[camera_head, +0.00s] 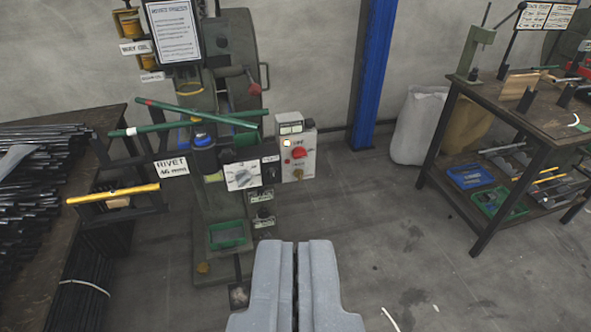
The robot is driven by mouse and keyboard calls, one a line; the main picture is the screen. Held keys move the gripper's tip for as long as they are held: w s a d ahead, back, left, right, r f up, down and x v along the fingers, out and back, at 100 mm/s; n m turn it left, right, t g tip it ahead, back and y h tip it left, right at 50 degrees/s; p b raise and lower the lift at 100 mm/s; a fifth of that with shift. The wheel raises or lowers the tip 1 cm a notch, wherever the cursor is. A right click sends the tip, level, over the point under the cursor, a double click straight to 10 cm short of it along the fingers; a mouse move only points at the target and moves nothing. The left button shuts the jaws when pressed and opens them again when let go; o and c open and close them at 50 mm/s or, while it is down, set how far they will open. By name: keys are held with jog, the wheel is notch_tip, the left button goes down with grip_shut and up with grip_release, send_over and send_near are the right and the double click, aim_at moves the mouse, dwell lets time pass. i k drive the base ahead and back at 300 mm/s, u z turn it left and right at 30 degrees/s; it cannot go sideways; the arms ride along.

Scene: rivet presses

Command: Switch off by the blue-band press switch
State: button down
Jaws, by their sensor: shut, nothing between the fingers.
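A dark green-grey rivet press (228,60) stands against the wall left of centre. A blue band or cap (203,140) shows on a dark cylinder at its front. A pale switch box (293,165) with a red knob (298,153), a small lit lamp and a yellowish lower knob is at the press's right side. The dial's setting is too small to read. My gripper (296,245) is shut and empty, below and in front of the switch box, apart from it.
Green rods (185,112) cross the press front, and a yellow bar (112,194) lies on a bracket at left. A rack of dark rods (45,150) fills the left. A workbench (540,122) stands right. The floor (370,210) between is mostly clear.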

aim_at(299, 153)
jog(key=k, duration=1.15)
jog(key=z, duration=0.7)
jog(key=i, duration=1.95)
jog(key=u, duration=0.5)
jog(key=i, duration=1.15)
jog(key=u, duration=0.55)
jog(key=k, duration=0.7)
jog(key=u, duration=0.05)
